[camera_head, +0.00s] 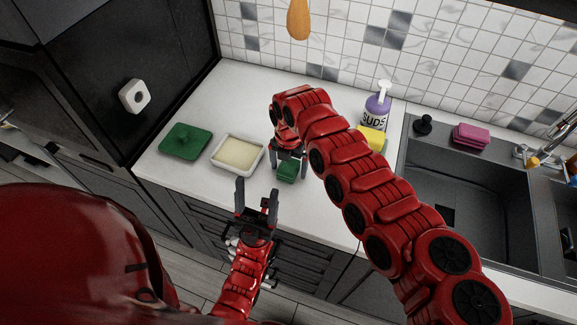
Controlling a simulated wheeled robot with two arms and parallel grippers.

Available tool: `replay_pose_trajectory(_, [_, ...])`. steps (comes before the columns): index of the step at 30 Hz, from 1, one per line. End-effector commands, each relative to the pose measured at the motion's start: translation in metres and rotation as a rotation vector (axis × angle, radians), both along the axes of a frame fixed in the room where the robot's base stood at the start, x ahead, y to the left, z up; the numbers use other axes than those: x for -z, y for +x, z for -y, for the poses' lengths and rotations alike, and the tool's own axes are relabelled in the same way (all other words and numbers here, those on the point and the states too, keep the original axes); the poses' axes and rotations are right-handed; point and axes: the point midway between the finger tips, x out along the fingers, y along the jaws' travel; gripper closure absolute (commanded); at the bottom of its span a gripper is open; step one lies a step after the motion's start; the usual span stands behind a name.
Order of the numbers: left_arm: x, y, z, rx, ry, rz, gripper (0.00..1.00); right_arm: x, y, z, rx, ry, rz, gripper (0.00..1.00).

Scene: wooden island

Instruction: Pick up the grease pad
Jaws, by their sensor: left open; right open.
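A small green block (287,172), which looks like the grease pad, lies on the white counter near its front edge. My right gripper (289,158) points down over it, open, with its fingers around the block's upper part; whether they touch it cannot be told. The gripper hides part of the block. My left gripper (257,197) is open and empty, in front of the counter's edge and lower in the picture.
A purple soap bottle (376,105), a yellow sponge (374,138) and the sink (470,190) are to the right. An orange object (299,20) hangs above.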

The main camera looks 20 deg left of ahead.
Motion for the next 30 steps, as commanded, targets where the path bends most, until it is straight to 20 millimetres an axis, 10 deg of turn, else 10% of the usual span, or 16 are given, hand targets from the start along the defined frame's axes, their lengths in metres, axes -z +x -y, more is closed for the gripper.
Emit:
replay_pose_trajectory(3, [0.001,0.0,0.0,0.0,0.0,0.0,0.33,0.0,0.0,0.0,0.0,0.001,0.001,0.0])
replay_pose_trajectory(17, [0.001,0.0,0.0,0.0,0.0,0.0,0.33,-0.001,0.0,0.0,0.0,0.001,0.001,0.83])
replay_pose_trajectory(30, [0.015,0.0,0.0,0.0,0.0,0.0,0.33,-0.024,0.003,0.0,0.002,0.005,0.009,0.86])
